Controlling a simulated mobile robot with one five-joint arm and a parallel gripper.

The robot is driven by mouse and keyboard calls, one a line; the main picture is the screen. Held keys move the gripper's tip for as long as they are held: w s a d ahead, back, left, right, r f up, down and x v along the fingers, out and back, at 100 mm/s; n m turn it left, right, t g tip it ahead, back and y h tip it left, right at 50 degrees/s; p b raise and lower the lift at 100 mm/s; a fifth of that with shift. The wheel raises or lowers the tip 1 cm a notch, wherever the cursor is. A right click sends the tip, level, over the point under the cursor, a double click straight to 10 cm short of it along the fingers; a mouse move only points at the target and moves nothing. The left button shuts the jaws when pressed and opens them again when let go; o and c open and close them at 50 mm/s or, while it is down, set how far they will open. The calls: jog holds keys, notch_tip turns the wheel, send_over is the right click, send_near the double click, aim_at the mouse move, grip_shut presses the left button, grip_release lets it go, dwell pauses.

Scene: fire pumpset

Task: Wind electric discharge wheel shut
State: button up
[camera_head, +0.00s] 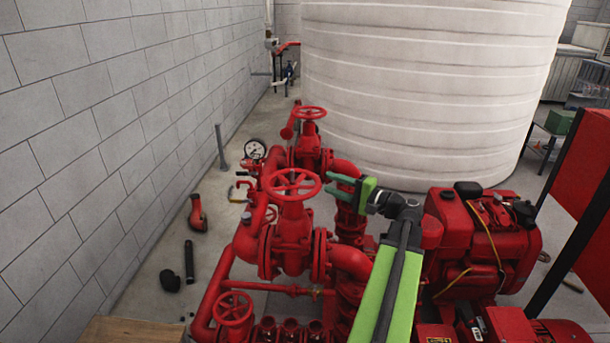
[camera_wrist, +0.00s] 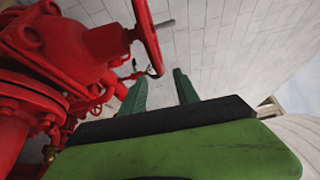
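Several red handwheels stand on the red pumpset; no label shows which is the electric discharge wheel. In the head view, the middle handwheel (camera_head: 292,184) lies roughly level on its valve (camera_head: 288,240). My gripper (camera_head: 332,187) is just to its right, fingers pointing at its rim with a small gap apparent. In the wrist view, my gripper (camera_wrist: 160,78) has its two green fingers apart with nothing between them. A red wheel rim (camera_wrist: 147,35) shows beyond and left of the fingers. A farther handwheel (camera_head: 309,113) and a nearer, lower one (camera_head: 233,307) also show.
A pressure gauge (camera_head: 255,149) stands left of the valves. A red engine (camera_head: 480,240) is at the right, and a large white tank (camera_head: 430,90) behind. A grey block wall (camera_head: 90,130) runs along the left. Loose fittings, including a red elbow (camera_head: 198,215), lie on the floor.

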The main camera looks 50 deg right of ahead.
aim_at(314, 177)
jog(key=w, duration=0.3)
jog(key=w+a, duration=0.1)
jog(key=w, duration=0.6)
jog(key=shift+a, duration=0.3)
jog(key=shift+c, duration=0.5)
grip_shut()
